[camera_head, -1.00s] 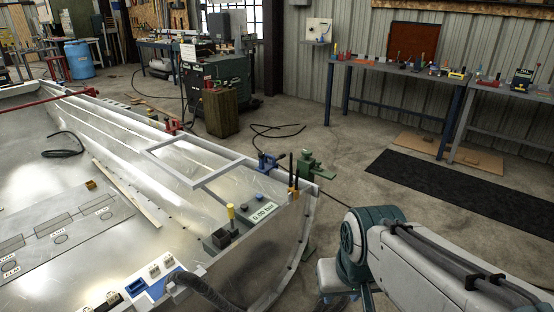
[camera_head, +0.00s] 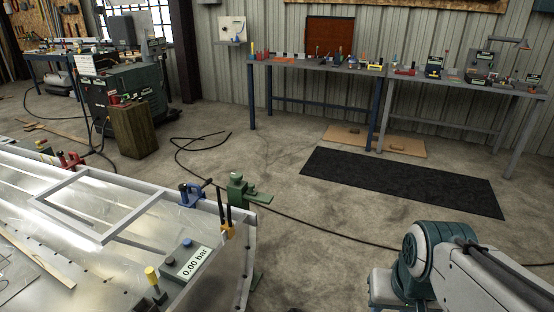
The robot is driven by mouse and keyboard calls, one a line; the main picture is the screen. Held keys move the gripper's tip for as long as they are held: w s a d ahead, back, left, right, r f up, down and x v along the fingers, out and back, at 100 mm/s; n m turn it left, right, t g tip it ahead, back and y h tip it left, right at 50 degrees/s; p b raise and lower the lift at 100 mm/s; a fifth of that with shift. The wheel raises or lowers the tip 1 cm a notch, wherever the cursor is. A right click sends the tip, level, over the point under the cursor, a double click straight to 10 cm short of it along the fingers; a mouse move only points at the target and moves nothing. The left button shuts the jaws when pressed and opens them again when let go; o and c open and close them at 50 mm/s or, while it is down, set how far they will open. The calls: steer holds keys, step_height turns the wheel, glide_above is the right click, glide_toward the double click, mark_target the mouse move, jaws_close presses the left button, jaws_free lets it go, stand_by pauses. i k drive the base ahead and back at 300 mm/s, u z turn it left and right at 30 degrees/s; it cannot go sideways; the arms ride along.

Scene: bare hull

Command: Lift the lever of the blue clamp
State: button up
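My arm shows at the lower right, to the right of the hull and apart from the clamp. My gripper is out of the frame.
A control box (camera_head: 190,260) reading 0.00 bar stands on the hull. A dark mat (camera_head: 400,182) and open concrete floor lie beyond; a cable crosses the floor.

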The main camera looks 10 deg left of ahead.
mark_target(209, 181)
steer(key=z, duration=0.45)
steer(key=i, duration=1.55)
steer(key=u, duration=0.55)
steer(key=i, duration=1.05)
steer(key=u, duration=1.4)
steer(key=i, duration=0.85)
steer(key=u, duration=0.15)
